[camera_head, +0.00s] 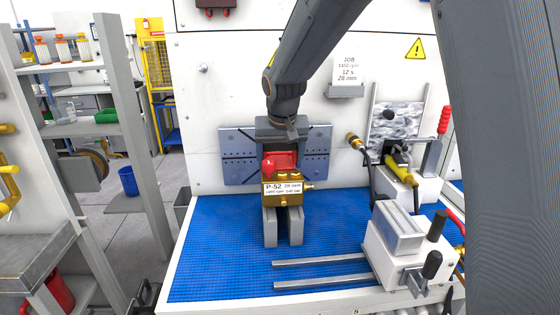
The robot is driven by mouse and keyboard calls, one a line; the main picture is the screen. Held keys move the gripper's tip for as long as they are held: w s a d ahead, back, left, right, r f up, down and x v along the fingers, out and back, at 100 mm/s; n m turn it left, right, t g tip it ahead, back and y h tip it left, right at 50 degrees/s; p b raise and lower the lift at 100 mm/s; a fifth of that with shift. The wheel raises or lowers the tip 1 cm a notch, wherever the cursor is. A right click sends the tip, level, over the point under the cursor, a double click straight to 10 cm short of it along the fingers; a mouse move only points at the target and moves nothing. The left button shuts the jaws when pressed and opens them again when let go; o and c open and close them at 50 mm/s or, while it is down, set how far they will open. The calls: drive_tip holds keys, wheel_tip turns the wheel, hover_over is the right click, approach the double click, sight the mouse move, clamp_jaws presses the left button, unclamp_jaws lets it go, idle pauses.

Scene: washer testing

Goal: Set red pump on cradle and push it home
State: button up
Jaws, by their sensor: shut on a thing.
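The red pump (279,161) has a red top and a brass-coloured front block with a white label reading "P-52 28 mm". My gripper (282,150) comes down from above and is shut on the pump; its fingertips are mostly hidden. The pump is directly above a grey two-sided block with a central slot, which looks like the cradle (270,230), on the blue mat. The pump appears upright. I cannot tell whether it rests on the block or hangs just above it.
A slotted blue-grey plate (238,167) is on the wall behind the pump. Two grey rails (318,263) run from a grey fixture with black handles (405,245) at right. The blue mat (220,255) is clear at left. A yellow-handled tool (400,170) is at back right.

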drive_tip(key=shift+w+r, duration=0.3)
drive_tip(key=shift+w, duration=0.35)
